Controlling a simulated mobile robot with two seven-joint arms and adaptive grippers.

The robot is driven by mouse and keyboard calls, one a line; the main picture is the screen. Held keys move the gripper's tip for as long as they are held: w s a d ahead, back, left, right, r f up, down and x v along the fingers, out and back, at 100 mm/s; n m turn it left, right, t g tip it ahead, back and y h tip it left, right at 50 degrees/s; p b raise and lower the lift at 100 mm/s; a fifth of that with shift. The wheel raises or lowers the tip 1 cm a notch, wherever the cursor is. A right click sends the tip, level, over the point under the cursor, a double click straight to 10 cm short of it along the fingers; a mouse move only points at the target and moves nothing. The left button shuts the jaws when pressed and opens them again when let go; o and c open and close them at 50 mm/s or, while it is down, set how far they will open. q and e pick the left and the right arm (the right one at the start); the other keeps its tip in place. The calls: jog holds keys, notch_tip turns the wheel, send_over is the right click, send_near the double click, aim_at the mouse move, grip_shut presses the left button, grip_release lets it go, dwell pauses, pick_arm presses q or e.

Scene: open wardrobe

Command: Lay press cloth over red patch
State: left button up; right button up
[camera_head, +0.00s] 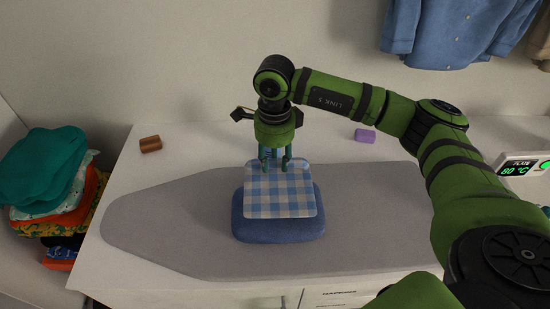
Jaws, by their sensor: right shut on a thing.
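A blue and white checked press cloth (281,196) hangs from my right gripper (275,164). The gripper is shut on its far edge, with the fingers pointing down. The cloth lies in view over most of a blue folded item (278,231); I cannot tell whether it touches it. The blue item rests on the grey ironing board (160,215). No red patch shows; whatever is under the cloth is hidden. My left gripper is not in view.
A brown block (150,144) and a purple block (365,135) stand behind the board. Folded clothes (45,180) are stacked at the left. A plate display (524,167) reading 80 °C is at the right. A denim garment (440,35) hangs above. The board's left end is clear.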

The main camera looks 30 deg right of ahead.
jog(key=shift+f+b, duration=2.55)
jog(key=shift+f, duration=0.6)
jog(key=o, duration=1.1)
jog(key=shift+r, duration=0.15)
notch_tip(320, 180, up, 12)
jog(key=shift+f, duration=0.1)
